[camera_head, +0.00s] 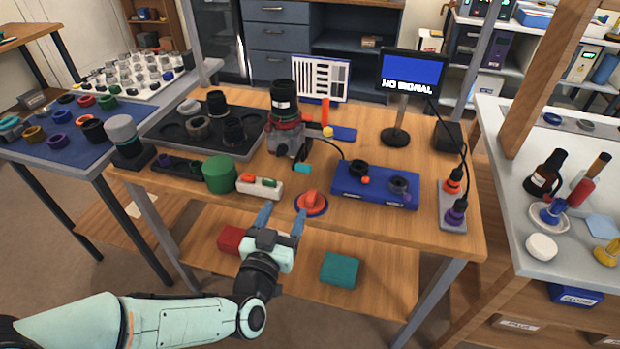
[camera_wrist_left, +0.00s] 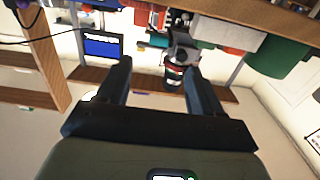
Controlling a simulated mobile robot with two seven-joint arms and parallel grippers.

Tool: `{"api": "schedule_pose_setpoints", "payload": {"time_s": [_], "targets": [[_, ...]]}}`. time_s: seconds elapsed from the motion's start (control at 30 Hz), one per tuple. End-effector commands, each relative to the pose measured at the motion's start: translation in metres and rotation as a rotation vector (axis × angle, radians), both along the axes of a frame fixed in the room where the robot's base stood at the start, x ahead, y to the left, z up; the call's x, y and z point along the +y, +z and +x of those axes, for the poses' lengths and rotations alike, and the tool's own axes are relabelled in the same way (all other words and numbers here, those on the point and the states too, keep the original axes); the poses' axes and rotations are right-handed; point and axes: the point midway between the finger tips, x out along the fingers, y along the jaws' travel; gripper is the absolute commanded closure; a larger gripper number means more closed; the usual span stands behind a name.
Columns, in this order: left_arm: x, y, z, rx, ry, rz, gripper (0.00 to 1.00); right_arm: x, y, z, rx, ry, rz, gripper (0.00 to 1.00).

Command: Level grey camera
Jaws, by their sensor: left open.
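The grey camera (camera_head: 290,145) stands near the middle of the wooden bench, with a red ring and a large black lens (camera_head: 284,98) pointing up from it. I cannot tell whether its body is exactly level. It also shows upside down in the left wrist view (camera_wrist_left: 183,48), beyond the fingertips. My left gripper (camera_head: 282,218) is open and empty at the front edge of the bench, in front of the camera and apart from it. Its two fingers also show in the left wrist view (camera_wrist_left: 158,72). My right gripper is not in view.
A red-and-blue round knob (camera_head: 311,203), a white box with coloured buttons (camera_head: 260,187) and a green cylinder (camera_head: 219,174) line the front edge. A blue box (camera_head: 375,186) lies right, a dark lens tray (camera_head: 165,137) left. A "NO SIGNAL" monitor (camera_head: 411,66) stands behind.

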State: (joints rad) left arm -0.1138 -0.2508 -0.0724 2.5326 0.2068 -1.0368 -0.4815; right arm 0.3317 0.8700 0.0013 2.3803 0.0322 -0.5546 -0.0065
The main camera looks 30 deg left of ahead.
Motion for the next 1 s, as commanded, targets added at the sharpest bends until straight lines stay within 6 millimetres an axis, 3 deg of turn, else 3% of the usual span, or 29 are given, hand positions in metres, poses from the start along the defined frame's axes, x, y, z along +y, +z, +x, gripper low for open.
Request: {"api": "schedule_pose_setpoints", "payload": {"time_s": [0.4, 0.6, 1.0], "targets": [[0.019, -0.002, 0.081, 0.003, -0.002, -0.002, 0.34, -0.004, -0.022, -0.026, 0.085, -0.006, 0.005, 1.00], [0.026, -0.001, 0.110, 0.004, -0.002, -0.002, 0.34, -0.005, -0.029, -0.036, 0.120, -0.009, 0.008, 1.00], [0.029, -0.001, 0.123, 0.005, -0.003, -0.002, 0.34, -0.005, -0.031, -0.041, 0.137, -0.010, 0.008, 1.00]]}}
